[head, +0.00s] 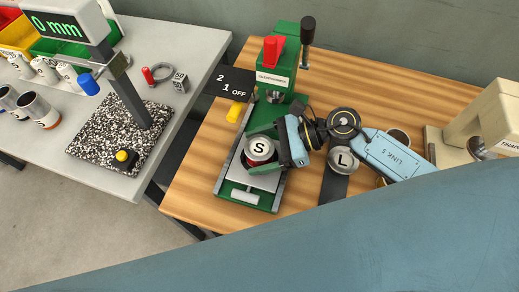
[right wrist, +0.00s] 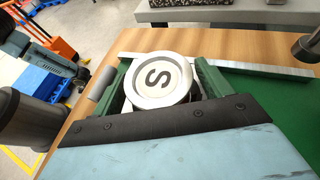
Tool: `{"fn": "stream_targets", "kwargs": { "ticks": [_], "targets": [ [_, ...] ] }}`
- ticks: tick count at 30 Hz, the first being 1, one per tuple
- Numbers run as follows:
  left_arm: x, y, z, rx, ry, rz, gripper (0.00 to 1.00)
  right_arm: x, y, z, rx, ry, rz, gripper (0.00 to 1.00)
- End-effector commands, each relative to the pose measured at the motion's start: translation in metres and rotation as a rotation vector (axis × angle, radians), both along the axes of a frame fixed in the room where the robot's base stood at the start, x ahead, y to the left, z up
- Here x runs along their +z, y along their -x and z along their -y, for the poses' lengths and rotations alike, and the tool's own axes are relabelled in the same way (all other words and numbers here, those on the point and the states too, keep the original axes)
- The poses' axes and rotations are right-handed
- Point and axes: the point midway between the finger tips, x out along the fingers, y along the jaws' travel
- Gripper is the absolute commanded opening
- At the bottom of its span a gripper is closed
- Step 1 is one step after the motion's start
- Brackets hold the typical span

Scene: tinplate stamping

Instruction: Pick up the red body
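The red body (head: 260,162) is a short can with dark red sides under a silver lid marked S. It stands upright on the green press's slide in the head view. Its lid (right wrist: 158,80) also shows in the right wrist view, between two green parts. My right gripper (head: 284,146) is close against the can's right side in the head view. My left gripper is not in view.
The green press (head: 278,75) stands behind the can. A silver can marked L (head: 343,160) is right of it, near my right arm. A beige machine (head: 482,125) is at the right edge. A gauge (head: 62,24) and several cans are on the left grey table.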

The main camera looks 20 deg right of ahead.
Motion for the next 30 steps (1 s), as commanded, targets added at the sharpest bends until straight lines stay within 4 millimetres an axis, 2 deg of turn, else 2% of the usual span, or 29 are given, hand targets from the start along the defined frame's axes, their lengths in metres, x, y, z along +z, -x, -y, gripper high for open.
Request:
{"fn": "stream_targets", "kwargs": {
  "ticks": [1, 11, 20, 30],
  "targets": [
    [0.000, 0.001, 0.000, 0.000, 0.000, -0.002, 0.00, 0.000, 0.000, 0.000, 0.000, 0.000, 0.000, 0.72],
    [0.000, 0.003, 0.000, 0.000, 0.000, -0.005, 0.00, 0.000, 0.000, 0.000, 0.000, -0.001, 0.000, 0.30],
    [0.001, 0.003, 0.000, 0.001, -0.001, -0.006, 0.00, 0.002, 0.000, 0.000, 0.000, -0.001, 0.001, 0.30],
    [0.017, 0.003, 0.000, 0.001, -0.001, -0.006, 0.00, 0.026, -0.001, -0.001, 0.005, -0.001, 0.002, 0.30]
  ]
}}
